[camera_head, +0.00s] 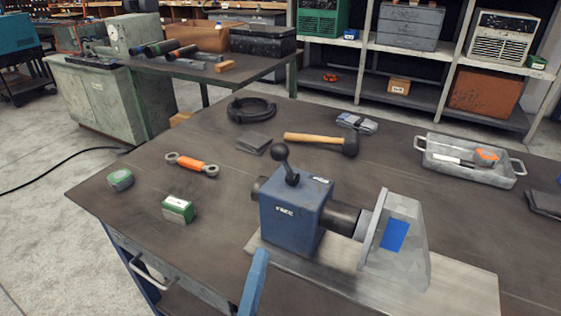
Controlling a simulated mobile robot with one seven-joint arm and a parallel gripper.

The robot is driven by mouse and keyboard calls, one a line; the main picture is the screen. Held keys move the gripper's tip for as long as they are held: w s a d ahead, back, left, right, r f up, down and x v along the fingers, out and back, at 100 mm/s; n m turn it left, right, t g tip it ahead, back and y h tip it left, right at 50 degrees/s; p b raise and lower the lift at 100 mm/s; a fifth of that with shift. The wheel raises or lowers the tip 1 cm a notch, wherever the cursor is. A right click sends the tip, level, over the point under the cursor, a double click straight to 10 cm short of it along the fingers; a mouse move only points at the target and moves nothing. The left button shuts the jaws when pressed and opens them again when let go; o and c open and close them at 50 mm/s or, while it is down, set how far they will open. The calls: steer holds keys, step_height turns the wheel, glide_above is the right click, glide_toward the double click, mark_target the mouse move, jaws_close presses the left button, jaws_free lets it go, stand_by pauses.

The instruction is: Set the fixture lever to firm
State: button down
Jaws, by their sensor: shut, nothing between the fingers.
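The blue fixture block (291,222) stands on a light plate (462,290) on the workbench. Its black lever (290,174) rises from the top and tilts up to the left, ending in a round ball knob (279,152). A small white label (284,210) on the block's front face seems to read "FREE", but it is small. A dark pipe (339,217) passes through the block to a grey flange bracket (398,243) with a blue patch. My gripper is not seen in this view.
A blue bar (254,284) rises at the bottom edge in front of the block; I cannot tell what it belongs to. A hammer (322,140) lies behind the lever. A green-white box (178,209) and orange wrench (192,164) lie left. A metal tray (436,167) sits right.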

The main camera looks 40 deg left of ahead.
mark_target(284, 165)
steer(key=shift+s+f, duration=0.15)
steer(key=p+x, duration=0.2)
steer(key=x, duration=1.2)
steer(key=shift+p, duration=0.3)
steer(key=shift+p, duration=0.35)
